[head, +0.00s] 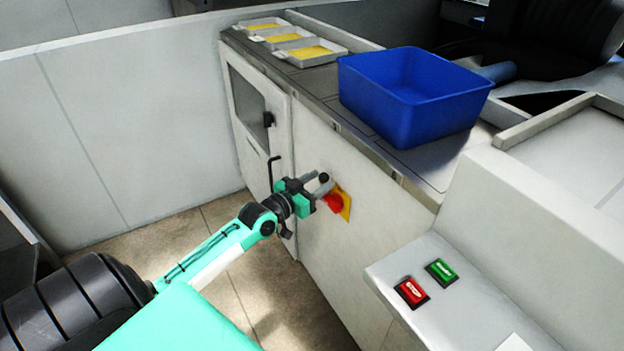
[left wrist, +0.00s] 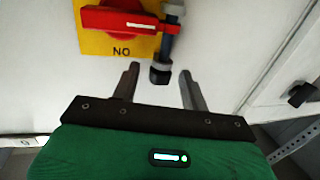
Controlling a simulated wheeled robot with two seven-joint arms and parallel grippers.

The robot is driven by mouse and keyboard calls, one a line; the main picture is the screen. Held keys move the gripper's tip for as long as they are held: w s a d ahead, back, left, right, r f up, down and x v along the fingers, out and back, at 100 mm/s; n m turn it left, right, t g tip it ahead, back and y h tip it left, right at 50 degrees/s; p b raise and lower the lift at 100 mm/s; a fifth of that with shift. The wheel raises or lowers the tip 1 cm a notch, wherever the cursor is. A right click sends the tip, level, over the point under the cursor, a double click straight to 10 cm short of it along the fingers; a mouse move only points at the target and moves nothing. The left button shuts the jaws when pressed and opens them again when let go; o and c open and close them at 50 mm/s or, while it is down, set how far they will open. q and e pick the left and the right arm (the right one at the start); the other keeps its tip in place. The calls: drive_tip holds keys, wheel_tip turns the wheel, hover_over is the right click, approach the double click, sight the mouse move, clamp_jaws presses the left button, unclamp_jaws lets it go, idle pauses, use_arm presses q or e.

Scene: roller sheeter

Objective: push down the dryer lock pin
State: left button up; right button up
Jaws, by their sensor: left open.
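The dryer lock pin (left wrist: 166,42) is a dark blue-grey rod with a black knob, beside a red rotary switch (left wrist: 122,20) on a yellow plate. In the left wrist view the knob (left wrist: 160,74) shows between my two fingertips; whether they touch it I cannot tell. In the head view the black knob (head: 323,177) shows at the tip of my left gripper (head: 317,184), just above the red switch (head: 333,203). My left gripper is open, its fingers (left wrist: 160,70) apart and pointing at the machine's front panel. My right gripper is not in view.
A blue bin (head: 405,105) and several trays with yellow contents (head: 290,40) stand on the machine top. A cabinet door with a black bent handle (head: 271,172) is left of the gripper. Red (head: 411,292) and green (head: 441,272) buttons sit on the ledge at right.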

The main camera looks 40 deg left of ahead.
use_arm(q)
drive_tip(key=s+a, duration=0.2)
drive_tip(key=s, duration=1.1)
drive_tip(key=shift+s+a, duration=0.15)
drive_tip(key=shift+s, duration=0.15)
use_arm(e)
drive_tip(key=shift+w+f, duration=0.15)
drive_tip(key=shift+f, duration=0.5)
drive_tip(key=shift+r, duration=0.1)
use_arm(q)
drive_tip(key=shift+f, duration=0.1)
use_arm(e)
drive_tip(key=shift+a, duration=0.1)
